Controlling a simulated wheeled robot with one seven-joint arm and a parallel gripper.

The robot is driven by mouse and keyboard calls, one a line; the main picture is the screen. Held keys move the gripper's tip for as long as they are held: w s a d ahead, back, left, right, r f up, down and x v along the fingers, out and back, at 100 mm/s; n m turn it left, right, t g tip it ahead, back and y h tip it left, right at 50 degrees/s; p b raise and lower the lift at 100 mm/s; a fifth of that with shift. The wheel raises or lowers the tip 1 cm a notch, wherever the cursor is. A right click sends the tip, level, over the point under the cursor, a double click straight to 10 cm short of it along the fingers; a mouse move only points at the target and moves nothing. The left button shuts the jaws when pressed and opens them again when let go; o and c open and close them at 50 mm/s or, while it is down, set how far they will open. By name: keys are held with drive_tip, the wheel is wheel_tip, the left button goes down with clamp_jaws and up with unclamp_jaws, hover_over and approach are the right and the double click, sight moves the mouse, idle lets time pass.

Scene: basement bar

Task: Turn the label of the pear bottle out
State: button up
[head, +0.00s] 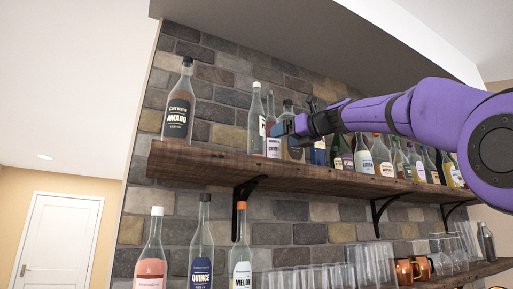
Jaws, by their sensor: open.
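No label that I can read says pear. My gripper (280,128) is open at shelf height, just right of this bottle, in front of other bottles. A gap shows between it and the clear bottle. I see nothing held. My gripper and arm hide parts of the bottles behind.
An amaro bottle (178,103) stands at the left end of the upper shelf (205,166), with bare shelf to its right. Several bottles crowd the shelf's right half. Below are a quince bottle (201,250), a melon bottle (240,255), glasses (375,262) and copper mugs (405,270).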

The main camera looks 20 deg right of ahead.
sight(261, 143)
drive_tip(key=shift+x, duration=6.2)
drive_tip(key=c, duration=0.8)
drive_tip(key=shift+s+a+m+t+h, duration=0.15)
drive_tip(key=shift+m+t+h, duration=0.3)
drive_tip(key=shift+h, duration=0.25)
drive_tip(key=shift+c, duration=0.2)
drive_tip(key=shift+m+t+h, duration=0.55)
drive_tip(key=shift+m+h, duration=0.5)
drive_tip(key=shift+h, duration=0.35)
drive_tip(key=o, duration=0.8)
drive_tip(key=shift+c, duration=0.2)
